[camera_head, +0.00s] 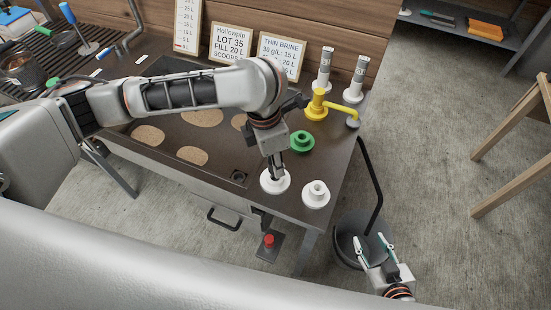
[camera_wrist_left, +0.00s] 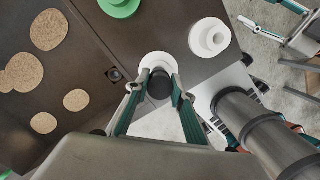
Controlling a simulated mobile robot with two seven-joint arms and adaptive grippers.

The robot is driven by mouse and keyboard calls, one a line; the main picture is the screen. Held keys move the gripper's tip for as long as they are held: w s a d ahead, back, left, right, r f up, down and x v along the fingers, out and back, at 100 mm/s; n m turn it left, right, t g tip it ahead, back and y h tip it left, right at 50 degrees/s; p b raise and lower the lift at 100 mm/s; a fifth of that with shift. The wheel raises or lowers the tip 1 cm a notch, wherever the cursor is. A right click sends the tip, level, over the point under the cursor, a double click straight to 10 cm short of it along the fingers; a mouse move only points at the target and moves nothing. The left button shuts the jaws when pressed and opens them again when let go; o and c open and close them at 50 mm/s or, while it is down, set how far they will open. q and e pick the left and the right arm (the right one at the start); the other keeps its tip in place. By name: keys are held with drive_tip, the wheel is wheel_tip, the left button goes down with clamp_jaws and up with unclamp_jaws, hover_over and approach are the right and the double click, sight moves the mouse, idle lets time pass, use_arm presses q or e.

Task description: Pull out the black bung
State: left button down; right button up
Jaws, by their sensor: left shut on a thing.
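The black bung (camera_wrist_left: 159,86) shows in the left wrist view as a short dark cylinder between my left fingertips, against a white flanged collar (camera_wrist_left: 152,60). My left gripper (camera_wrist_left: 157,93) is shut on it. In the head view my left gripper (camera_head: 275,172) points down over the same white collar (camera_head: 269,187) near the worktop's front right, and hides the bung. I cannot tell whether the bung is still seated in the collar. My right gripper (camera_head: 374,243) is open and empty, low at the right, over a dark bucket (camera_head: 345,229).
A second white collar (camera_head: 316,194) and a green collar (camera_head: 302,141) stand close by. A yellow spout (camera_head: 318,104) and two white-based gauges are behind. A small dark square fitting (camera_head: 238,177) lies left. A red button (camera_head: 268,240) is below the front edge.

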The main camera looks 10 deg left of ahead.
idle(0.6)
use_arm(q)
drive_tip(key=shift+p, duration=0.3)
idle(0.4)
drive_tip(key=shift+p, duration=0.5)
drive_tip(key=shift+p, duration=0.3)
drive_tip(key=shift+f, duration=0.15)
drive_tip(key=shift+f+b, duration=0.45)
drive_tip(key=shift+f, duration=1.05)
drive_tip(key=c, duration=1.6)
unclamp_jaws()
drive_tip(key=shift+c, duration=0.2)
